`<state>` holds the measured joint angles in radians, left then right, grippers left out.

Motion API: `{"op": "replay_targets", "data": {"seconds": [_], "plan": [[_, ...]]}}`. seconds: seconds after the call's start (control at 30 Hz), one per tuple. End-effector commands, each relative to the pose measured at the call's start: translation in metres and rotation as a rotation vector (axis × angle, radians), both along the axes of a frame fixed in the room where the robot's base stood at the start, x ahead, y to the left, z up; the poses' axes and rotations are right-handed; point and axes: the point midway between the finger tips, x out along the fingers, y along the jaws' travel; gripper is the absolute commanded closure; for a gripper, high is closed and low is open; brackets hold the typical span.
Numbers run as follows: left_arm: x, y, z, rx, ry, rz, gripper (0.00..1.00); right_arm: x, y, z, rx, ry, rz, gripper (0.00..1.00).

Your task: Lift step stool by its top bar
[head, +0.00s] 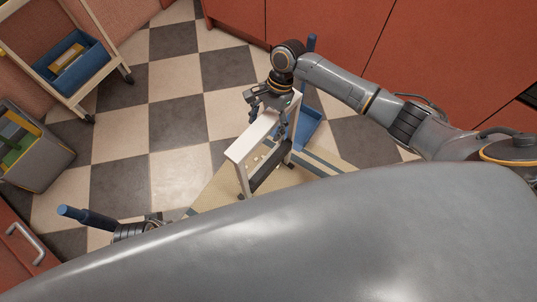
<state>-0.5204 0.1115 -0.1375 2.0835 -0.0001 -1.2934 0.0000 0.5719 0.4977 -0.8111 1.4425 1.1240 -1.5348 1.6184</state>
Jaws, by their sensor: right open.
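The step stool (245,144) is white with a dark lower step and stands upright on the floor in front of me, partly on a beige mat. My right gripper (268,105) is open above the far end of its white top bar. I cannot tell whether the fingers touch the bar. The right arm comes in from the right and hides part of the far end. My left arm shows only in part at the lower left, with a dark blue cylindrical piece; its gripper fingers do not show.
A cart with a blue bin (75,65) stands upper left, a grey bin (45,170) at left. Red cabinets (330,40) line the back. Checkered floor at left is clear.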

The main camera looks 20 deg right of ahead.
Motion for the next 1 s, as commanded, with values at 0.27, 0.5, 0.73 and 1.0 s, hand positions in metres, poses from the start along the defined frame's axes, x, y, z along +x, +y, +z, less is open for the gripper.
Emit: {"op": "replay_targets", "data": {"seconds": [0.27, 0.5, 0.73, 1.0], "plan": [[-0.0006, -0.0003, -0.0014, 0.0, 0.003, 0.0, 1.0, -0.0001, 0.0, -0.0002, 0.0, 0.0, 0.0, 0.37], [0.0009, -0.0006, 0.001, -0.002, -0.004, 0.0, 1.0, -0.0002, 0.0, -0.0003, 0.0, 0.001, 0.0, 0.85], [0.0018, -0.0006, 0.003, -0.001, -0.008, 0.0, 1.0, 0.0018, 0.0014, 0.0036, 0.006, -0.004, 0.0, 0.97], [0.0017, -0.0003, 0.0036, -0.001, -0.006, 0.001, 1.0, 0.0017, 0.001, 0.0029, 0.005, -0.004, 0.0, 0.97]]}}
